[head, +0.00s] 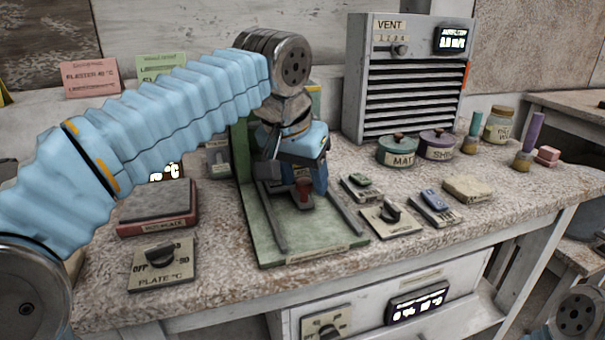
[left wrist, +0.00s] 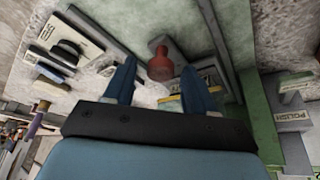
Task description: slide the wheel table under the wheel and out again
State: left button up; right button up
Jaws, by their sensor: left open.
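A green machine base (head: 310,245) with two grey rails stands in the middle of the bench. Between the rails sits a dark carriage, seemingly the wheel table, with a red knob (head: 304,188). The knob also shows in the left wrist view (left wrist: 160,66). My left gripper (head: 305,180) points down over the carriage. Its two blue fingers (left wrist: 159,75) are open, one on each side of the knob as seen in the left wrist view. I cannot tell whether they touch it. My arm and gripper hide the wheel and much of the table. My right gripper is not in view.
The vent cabinet (head: 405,90) and two lidded jars stand behind to the right. Several small switch blocks (head: 392,217) lie just right of the base. A hot plate (head: 158,203) and its dial box (head: 161,266) stand to the left.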

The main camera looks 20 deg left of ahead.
pick_arm(q)
jog(key=p+v, duration=0.2)
jog(key=v, duration=1.2)
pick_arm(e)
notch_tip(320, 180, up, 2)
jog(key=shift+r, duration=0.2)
pick_arm(q)
jog(key=shift+w+f, duration=0.1)
jog(key=shift+w, duration=0.05)
jog(key=shift+c, duration=0.4)
